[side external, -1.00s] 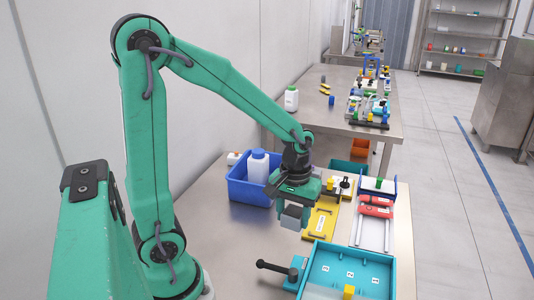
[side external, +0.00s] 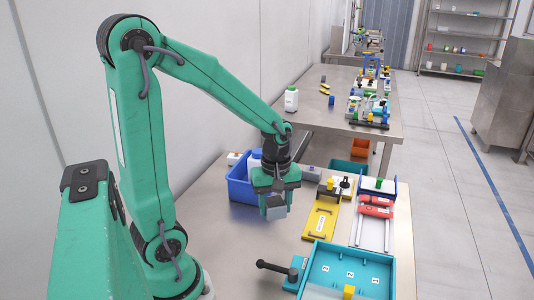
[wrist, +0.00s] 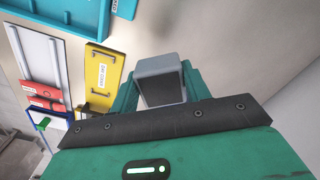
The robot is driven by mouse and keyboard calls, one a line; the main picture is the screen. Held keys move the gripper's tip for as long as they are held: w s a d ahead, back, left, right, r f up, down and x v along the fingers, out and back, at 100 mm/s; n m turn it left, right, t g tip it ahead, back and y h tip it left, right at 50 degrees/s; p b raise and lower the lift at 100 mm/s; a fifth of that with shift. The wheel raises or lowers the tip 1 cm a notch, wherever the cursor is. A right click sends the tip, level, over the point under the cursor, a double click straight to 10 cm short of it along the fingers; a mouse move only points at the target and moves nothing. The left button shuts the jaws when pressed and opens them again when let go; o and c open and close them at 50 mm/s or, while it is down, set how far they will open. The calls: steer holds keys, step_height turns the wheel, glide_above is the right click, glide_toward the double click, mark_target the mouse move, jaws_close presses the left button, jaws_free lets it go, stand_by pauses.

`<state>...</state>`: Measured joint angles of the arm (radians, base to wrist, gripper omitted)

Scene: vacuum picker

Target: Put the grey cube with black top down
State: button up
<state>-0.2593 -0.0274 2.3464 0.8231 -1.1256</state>
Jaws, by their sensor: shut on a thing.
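My gripper (side external: 276,194) is shut on the grey cube (side external: 276,210), which hangs below the fingers in the side view. It appears to be above the steel table (side external: 235,255), but the exact gap is hard to tell. In the wrist view, my gripper (wrist: 160,92) has green fingers on both sides of the cube (wrist: 158,66). The cube shows light grey sides and one dark face there.
A blue bin (side external: 238,186) with a white bottle stands just behind and left of the cube. A yellow board (side external: 320,222) lies to the right. A teal tray (side external: 318,255) and black-handled clamp (side external: 275,267) are at front right. Bare table lies left of the clamp.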

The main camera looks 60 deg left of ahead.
steer(key=s+a+n, duration=0.4)
steer(key=a+n, duration=0.1)
steer(key=n, duration=0.6)
steer(key=shift+a, duration=0.2)
glide_above(228, 218)
step_height(228, 218, down, 7)
steer(key=shift+r, duration=0.1)
steer(key=shift+f, duration=2.05)
steer(key=shift+f, duration=0.15)
